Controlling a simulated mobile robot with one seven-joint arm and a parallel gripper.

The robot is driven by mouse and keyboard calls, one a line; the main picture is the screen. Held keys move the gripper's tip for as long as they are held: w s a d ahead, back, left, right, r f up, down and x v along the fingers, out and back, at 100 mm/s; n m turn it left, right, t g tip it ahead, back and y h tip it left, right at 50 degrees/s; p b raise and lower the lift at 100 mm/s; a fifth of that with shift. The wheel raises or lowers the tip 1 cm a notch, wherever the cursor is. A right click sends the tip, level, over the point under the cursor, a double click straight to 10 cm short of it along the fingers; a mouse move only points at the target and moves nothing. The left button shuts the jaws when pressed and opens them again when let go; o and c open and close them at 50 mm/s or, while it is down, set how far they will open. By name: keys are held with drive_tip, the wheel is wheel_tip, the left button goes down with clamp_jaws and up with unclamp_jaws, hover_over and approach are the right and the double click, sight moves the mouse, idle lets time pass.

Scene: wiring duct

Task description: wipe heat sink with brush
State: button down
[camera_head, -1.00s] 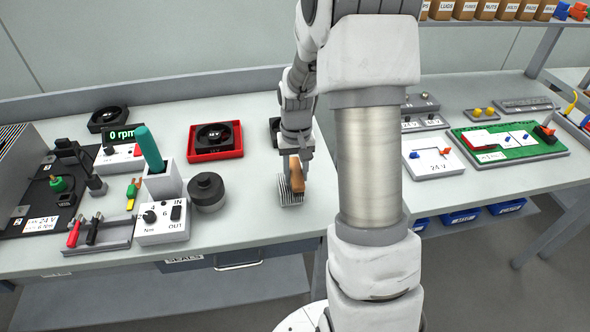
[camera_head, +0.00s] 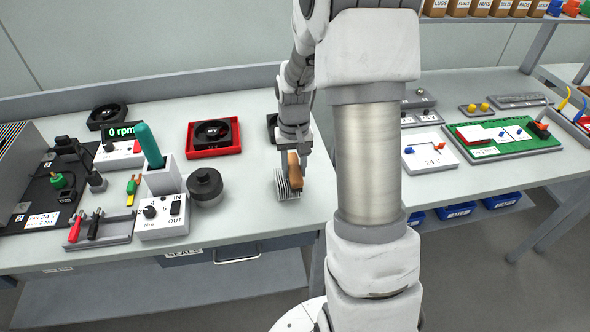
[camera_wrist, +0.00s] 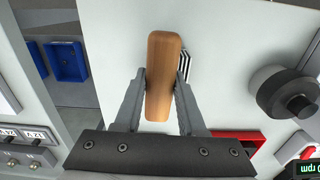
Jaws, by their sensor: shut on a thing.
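My gripper (camera_wrist: 162,95) is shut on the wooden handle of the brush (camera_wrist: 164,60) in the wrist view. The brush also shows in the head view (camera_head: 294,168), held upright-ish below my gripper. The finned grey heat sink (camera_head: 282,186) lies on the bench directly under and beside the brush. In the wrist view only a striped sliver of the heat sink (camera_wrist: 185,62) shows beside the handle. The bristles are hidden, so I cannot tell whether they touch the fins.
A black round knob-like part (camera_head: 205,186) and a control box with IN and OUT labels (camera_head: 163,217) stand to the left. A red tray with a fan (camera_head: 214,140) is behind. Bare bench lies in front of the heat sink. My arm hides the bench to the right.

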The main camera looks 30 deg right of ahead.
drive_tip(key=shift+w+r+p, duration=0.15)
drive_tip(key=shift+r+p, duration=1.95)
drive_tip(key=shift+r, duration=1.3)
drive_tip(key=shift+d+f, duration=0.1)
drive_tip(key=shift+d, duration=0.1)
